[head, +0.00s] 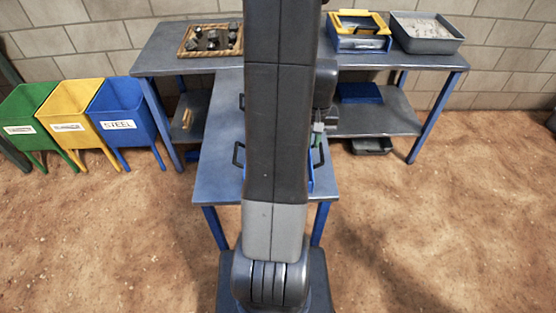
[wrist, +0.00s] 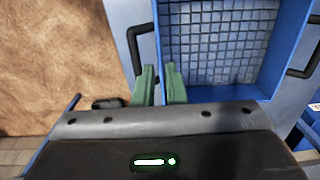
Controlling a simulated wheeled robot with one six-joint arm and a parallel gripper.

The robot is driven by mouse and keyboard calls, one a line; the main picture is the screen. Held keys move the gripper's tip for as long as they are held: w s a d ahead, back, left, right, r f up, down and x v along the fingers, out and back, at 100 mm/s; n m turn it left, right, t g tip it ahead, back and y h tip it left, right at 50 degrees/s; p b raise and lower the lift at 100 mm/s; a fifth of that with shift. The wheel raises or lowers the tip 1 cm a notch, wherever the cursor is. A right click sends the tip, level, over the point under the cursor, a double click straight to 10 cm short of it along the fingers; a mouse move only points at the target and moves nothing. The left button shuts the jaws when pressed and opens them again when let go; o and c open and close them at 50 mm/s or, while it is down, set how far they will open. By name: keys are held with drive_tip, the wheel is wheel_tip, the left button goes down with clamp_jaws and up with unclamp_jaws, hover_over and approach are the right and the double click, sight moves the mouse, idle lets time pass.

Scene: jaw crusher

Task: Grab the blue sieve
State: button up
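The blue sieve (wrist: 225,92) fills the upper right of the wrist view, with a grey wire mesh inside a blue frame. Its black side handles show on the left (wrist: 136,50) and right (wrist: 304,62). In the head view my arm hides most of the sieve; my gripper (head: 317,138) shows just right of the arm.
The sieve's table (head: 212,180) joins a long back bench (head: 165,62). The bench carries a wooden sorting tray (head: 188,46), a yellow-framed blue box (head: 360,43) and a grey tray (head: 428,44). Green, yellow and blue bins (head: 122,105) stand left.

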drive_tip(key=shift+w+f+p, duration=0.15)
drive_tip(key=shift+f+p, duration=0.3)
drive_tip(key=shift+f, duration=3.1)
drive_tip(key=shift+c, duration=0.2)
clamp_jaws()
drive_tip(key=shift+r, duration=0.15)
